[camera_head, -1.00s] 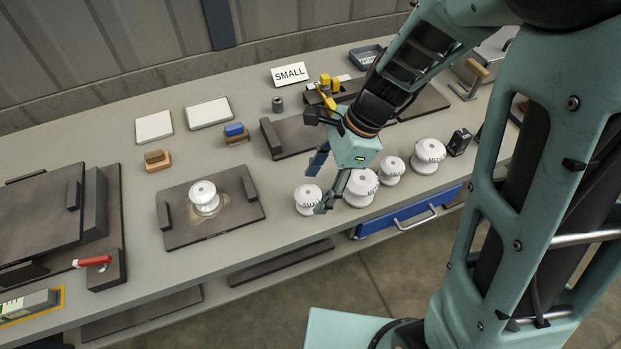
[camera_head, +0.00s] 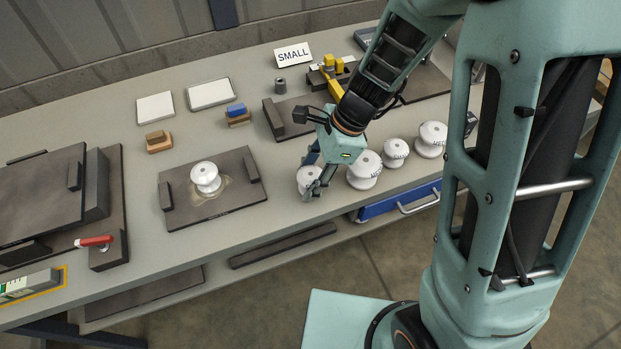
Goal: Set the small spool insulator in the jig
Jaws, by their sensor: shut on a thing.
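The small spool insulator (camera_head: 306,176) is white and stands near the front edge of the bench; in the earlier frame it bears the word SMALL. My gripper (camera_head: 311,183) is around it and shut on it, with its fingers hiding part of its sides. I cannot tell whether it is lifted off the bench. Which fixture is the jig is not marked. A dark plate with end blocks (camera_head: 232,200) holds another white insulator (camera_head: 206,177) at its middle. A second dark plate (camera_head: 290,123) lies behind my gripper, partly hidden by my arm.
Several white insulators (camera_head: 365,169) stand just right of my gripper. A SMALL sign (camera_head: 293,55), white tiles (camera_head: 211,94) and small blocks (camera_head: 159,141) are at the back. A red-handled clamp (camera_head: 96,241) is at left. Bench between gripper and dark plate is clear.

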